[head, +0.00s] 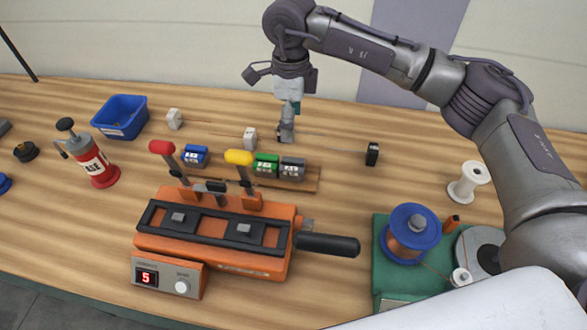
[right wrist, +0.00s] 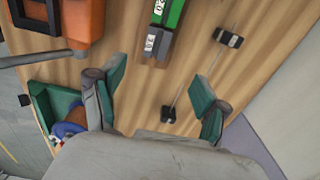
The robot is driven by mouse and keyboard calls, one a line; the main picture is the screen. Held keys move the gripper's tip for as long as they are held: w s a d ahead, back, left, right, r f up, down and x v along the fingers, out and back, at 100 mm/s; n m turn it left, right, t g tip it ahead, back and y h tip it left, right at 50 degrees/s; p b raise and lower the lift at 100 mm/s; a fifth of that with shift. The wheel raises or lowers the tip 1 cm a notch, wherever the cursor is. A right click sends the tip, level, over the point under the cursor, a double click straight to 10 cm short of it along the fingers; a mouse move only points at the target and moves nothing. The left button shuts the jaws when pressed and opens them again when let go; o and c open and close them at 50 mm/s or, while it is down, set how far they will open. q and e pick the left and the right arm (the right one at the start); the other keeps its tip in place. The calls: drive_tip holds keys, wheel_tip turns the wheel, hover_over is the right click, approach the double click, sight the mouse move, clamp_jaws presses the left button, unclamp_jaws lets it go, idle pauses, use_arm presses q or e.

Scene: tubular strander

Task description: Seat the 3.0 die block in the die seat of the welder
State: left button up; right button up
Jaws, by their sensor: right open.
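The die blocks are a blue one (head: 195,156), a green one (head: 265,164) and a dark grey one (head: 292,168), sitting in a row on a wooden strip (head: 312,180) behind the welder. Their labels are too small to read surely in the head view. The orange welder (head: 214,257) has a black top, a red-knobbed and a yellow-knobbed lever; I cannot pick out its die seat surely. My right gripper (head: 287,133) is open and empty, beyond the green and grey blocks. In the right wrist view its green-padded fingers (right wrist: 160,85) are spread, with the grey block (right wrist: 157,46) ahead. My left gripper is not in view.
A thin wire runs between a white-faced block (head: 250,138) and a dark block (head: 372,154), close to my right gripper. A blue bin (head: 120,116), red bottle (head: 97,167), white spool (head: 468,183) and green spool stand (head: 390,283) stand around. The welder's black handle (head: 328,244) juts right.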

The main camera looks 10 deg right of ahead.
drive_tip(key=p, duration=0.2)
hover_over(290, 164)
drive_tip(key=f, duration=0.8)
drive_tip(key=shift+d+f, duration=0.2)
drive_tip(key=shift+f, duration=0.05)
drive_tip(key=f+p, duration=0.1)
drive_tip(key=f, duration=0.2)
drive_tip(key=f+p, duration=0.1)
drive_tip(key=shift+s+a+f+p, duration=0.25)
drive_tip(key=shift+f+p, duration=0.05)
drive_tip(key=shift+f, duration=0.1)
drive_tip(key=shift+w+f, duration=0.1)
drive_tip(key=shift+f, duration=0.2)
drive_tip(key=shift+r, duration=0.1)
clamp_jaws()
